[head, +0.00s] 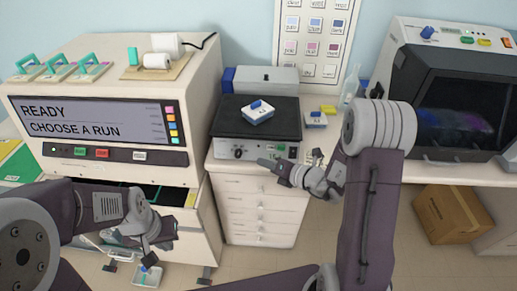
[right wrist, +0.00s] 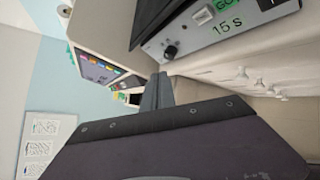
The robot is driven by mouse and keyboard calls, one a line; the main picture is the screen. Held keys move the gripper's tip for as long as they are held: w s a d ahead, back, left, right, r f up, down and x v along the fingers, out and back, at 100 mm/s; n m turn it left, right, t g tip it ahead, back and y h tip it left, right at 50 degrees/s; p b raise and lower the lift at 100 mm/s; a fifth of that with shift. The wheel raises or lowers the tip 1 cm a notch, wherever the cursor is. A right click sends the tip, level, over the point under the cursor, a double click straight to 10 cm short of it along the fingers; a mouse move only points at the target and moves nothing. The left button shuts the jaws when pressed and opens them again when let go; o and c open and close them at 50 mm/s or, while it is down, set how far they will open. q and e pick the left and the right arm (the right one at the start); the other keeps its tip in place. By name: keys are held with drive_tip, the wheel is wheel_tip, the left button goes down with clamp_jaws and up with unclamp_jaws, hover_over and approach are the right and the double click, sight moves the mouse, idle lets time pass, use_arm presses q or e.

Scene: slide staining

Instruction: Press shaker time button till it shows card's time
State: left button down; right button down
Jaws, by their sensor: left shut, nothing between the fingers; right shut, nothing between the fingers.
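The shaker (head: 284,119) is a black-topped box with a light front panel, on the bench in the middle of the head view. A blue-and-white block sits on top of it. My right gripper (head: 264,163) is shut and empty, in front of the panel's lower edge. In the right wrist view its fingers (right wrist: 158,88) are apart from the panel. My left gripper (head: 148,257) looks shut and empty, low at the left. I cannot make out any time on a card.
A large machine (head: 185,80) reading READY, CHOOSE A RUN stands left, with its lower compartment open. A wall chart (head: 313,30) hangs behind. A dark-windowed cabinet (head: 400,80) stands right. Drawers (head: 262,205) are below the shaker. Another blue-and-white block (head: 316,120) lies beside it.

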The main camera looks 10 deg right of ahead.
sight(270, 147)
use_arm(q)
drive_tip(key=shift+w+d+f+b, duration=0.1)
drive_tip(key=shift+d+f+b, duration=0.25)
drive_tip(key=shift+d+b, duration=0.2)
use_arm(e)
drive_tip(key=shift+m, duration=0.3)
drive_tip(key=shift+w+d+f, duration=0.7)
drive_tip(key=shift+w+d, duration=0.1)
drive_tip(key=shift+w, duration=0.55)
drive_tip(key=shift+w+d+f, duration=0.65)
drive_tip(key=shift+w+d, duration=0.15)
drive_tip(key=shift+w, duration=0.5)
drive_tip(key=shift+w+d+f, duration=0.7)
drive_tip(key=shift+w+d, duration=0.1)
drive_tip(key=shift+w, duration=0.55)
use_arm(q)
drive_tip(key=shift+f, duration=0.1)
use_arm(e)
drive_tip(key=shift+w+d+f, duration=0.1)
drive_tip(key=shift+w+f, duration=0.05)
drive_tip(key=shift+w, duration=0.2)
drive_tip(key=shift+w+d+f, duration=0.1)
drive_tip(key=shift+w, duration=0.15)
drive_tip(key=shift+s, duration=0.1)
drive_tip(key=shift+s+a+r, duration=0.2)
drive_tip(key=shift+s+r, duration=0.1)
drive_tip(key=shift+s, duration=0.25)
